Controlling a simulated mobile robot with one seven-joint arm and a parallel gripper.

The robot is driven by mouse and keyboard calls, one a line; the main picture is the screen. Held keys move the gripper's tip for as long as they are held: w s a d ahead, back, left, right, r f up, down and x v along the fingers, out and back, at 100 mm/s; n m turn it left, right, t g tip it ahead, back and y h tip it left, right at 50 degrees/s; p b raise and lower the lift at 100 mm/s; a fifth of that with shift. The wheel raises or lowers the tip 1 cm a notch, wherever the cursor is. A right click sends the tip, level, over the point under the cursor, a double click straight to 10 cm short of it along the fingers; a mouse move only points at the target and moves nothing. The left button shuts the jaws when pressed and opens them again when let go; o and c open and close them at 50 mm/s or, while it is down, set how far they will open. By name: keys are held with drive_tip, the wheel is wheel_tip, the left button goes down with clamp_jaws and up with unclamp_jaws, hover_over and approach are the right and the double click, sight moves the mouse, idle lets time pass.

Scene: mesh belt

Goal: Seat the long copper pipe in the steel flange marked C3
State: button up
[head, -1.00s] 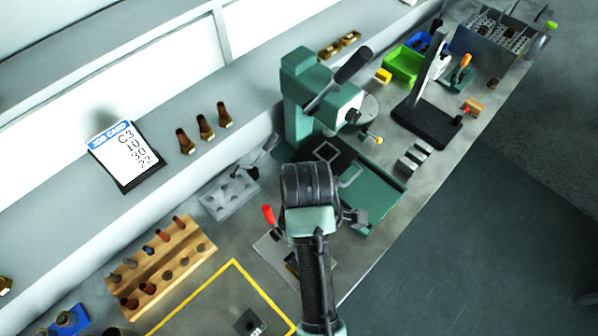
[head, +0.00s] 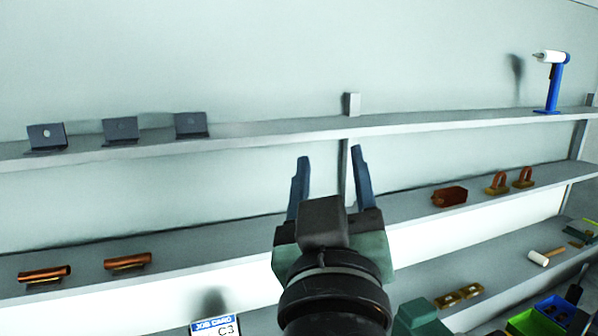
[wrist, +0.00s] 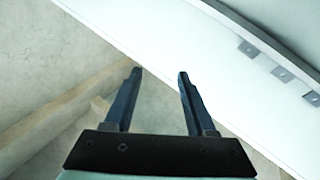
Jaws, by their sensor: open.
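Two copper pipe-like pieces lie on the left of the middle shelf in the head view: one at the far left (head: 45,273), one to its right (head: 128,262). I cannot tell which is the long copper pipe. Several small dark plates stand on the top shelf, one of them at the far left (head: 46,137); I cannot tell whether they are flanges, and no C3 mark is legible on them. My gripper (head: 330,155) is raised in front of the shelves, open and empty, pointing up. It also shows open and empty in the wrist view (wrist: 160,75).
A job card (head: 216,326) reading C3 is partly cut off at the bottom. Brass-based copper bends (head: 497,184) and a copper block (head: 450,197) sit on the middle shelf at right. A blue-standed tool (head: 553,80) stands on the top shelf. The middle shelf's centre is clear.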

drive_tip(key=s+a+r+m+t+y, duration=0.1)
drive_tip(key=s+r+t, duration=0.4)
drive_tip(key=s+r, duration=0.5)
wheel_tip(320, 180, up, 3)
drive_tip(key=shift+a+f+m+t, duration=0.1)
drive_tip(key=shift+a+m+t, duration=0.3)
drive_tip(key=shift+a+m, duration=0.5)
drive_tip(key=shift+a, duration=0.2)
wheel_tip(320, 180, down, 9)
drive_tip(key=b, duration=0.8)
drive_tip(key=shift+n+y, duration=0.3)
drive_tip(key=shift+y, duration=0.1)
drive_tip(key=shift+a+r, duration=0.1)
drive_tip(key=shift+r, duration=0.1)
